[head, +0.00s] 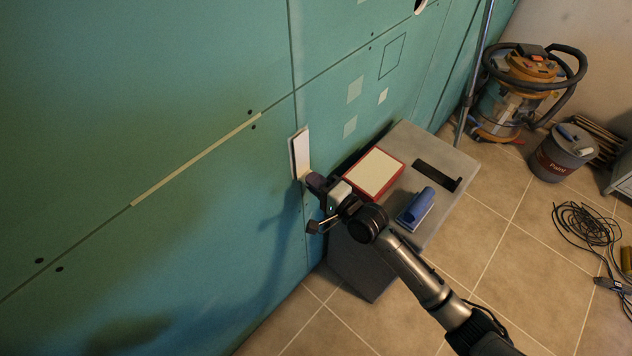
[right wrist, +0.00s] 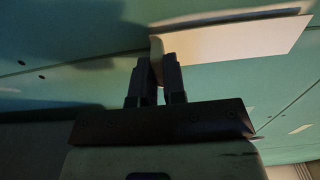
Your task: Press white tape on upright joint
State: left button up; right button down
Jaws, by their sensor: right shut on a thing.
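The white tape (head: 301,153) is a short flat strip standing roughly upright at the upright joint (head: 294,60) in the green wall. It also shows in the right wrist view (right wrist: 235,45), reaching right from the fingertips. My right gripper (head: 309,180) is shut on the lower end of the tape, close to the wall. Its two dark fingers show in the wrist view (right wrist: 158,62). The tape covers part of the joint in the head view. I cannot tell whether it touches the board. My left gripper is out of view.
A pale strip (head: 198,158) lies along the sloping joint at left. A grey box (head: 445,215) right of my gripper carries a red-edged panel (head: 374,172) and a blue tool (head: 416,207). A vacuum (head: 515,98), paint bucket (head: 562,155) and coiled cable (head: 583,224) stand farther right.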

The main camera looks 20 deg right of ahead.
jog(key=shift+w+a, duration=0.1)
jog(key=shift+w, duration=0.05)
dwell(0.4)
jog(key=c, duration=1.1)
grip_release()
jog(key=p+v, duration=0.2)
jog(key=v, duration=1.2)
jog(key=shift+w, duration=0.15)
